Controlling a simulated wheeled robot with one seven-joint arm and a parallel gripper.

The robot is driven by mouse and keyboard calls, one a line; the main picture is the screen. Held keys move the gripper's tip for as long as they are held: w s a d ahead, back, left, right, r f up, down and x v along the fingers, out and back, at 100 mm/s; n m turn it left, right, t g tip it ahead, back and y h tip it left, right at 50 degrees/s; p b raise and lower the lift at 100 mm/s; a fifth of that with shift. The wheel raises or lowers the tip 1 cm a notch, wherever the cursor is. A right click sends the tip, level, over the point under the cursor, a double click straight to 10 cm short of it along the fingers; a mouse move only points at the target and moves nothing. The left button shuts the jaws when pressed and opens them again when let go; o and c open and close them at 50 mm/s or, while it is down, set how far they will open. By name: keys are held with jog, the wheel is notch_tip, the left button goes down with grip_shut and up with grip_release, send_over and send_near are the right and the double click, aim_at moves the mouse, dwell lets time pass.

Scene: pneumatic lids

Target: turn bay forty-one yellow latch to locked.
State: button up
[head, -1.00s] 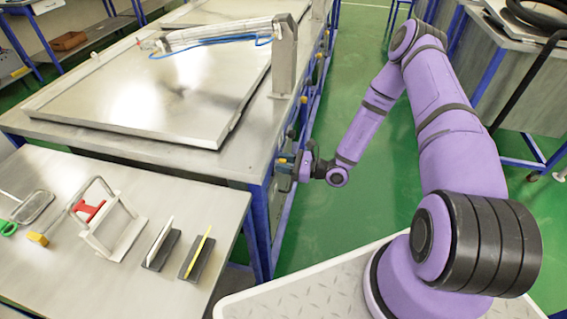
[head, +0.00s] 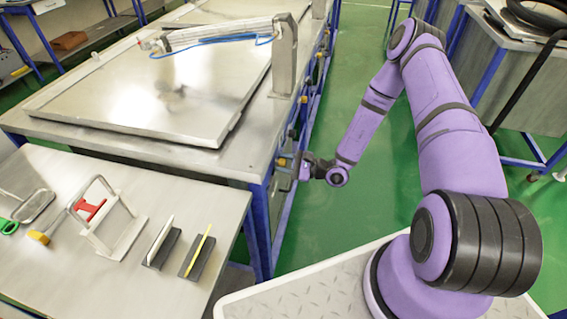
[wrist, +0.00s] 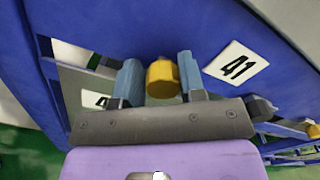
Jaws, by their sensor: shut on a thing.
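In the wrist view the yellow latch (wrist: 162,80) of bay forty-one sits between the two blue fingers of my gripper (wrist: 161,82). My gripper is shut on it. A white label reading 41 (wrist: 237,66) is beside it on the blue frame (wrist: 200,30). In the head view my gripper (head: 292,165) is at the side of the bench, near its front corner. The latch's pointing direction is hard to tell, as the gripper covers its base.
Another yellow knob (wrist: 313,130) shows at the right of the wrist view. A side table (head: 120,275) with a red-handled frame and upright plates stands left of my base. The metal lid (head: 150,100) lies flat on the bench. The green aisle (head: 330,220) is clear.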

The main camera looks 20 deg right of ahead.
jog(key=shift+w+d+f, duration=0.1)
jog(key=shift+w+d, duration=0.15)
jog(key=shift+d, duration=0.1)
jog(key=o, duration=0.8)
jog(key=shift+o, duration=0.2)
jog(key=v, duration=1)
jog(key=shift+s+d, duration=0.2)
jog(key=shift+s, duration=0.05)
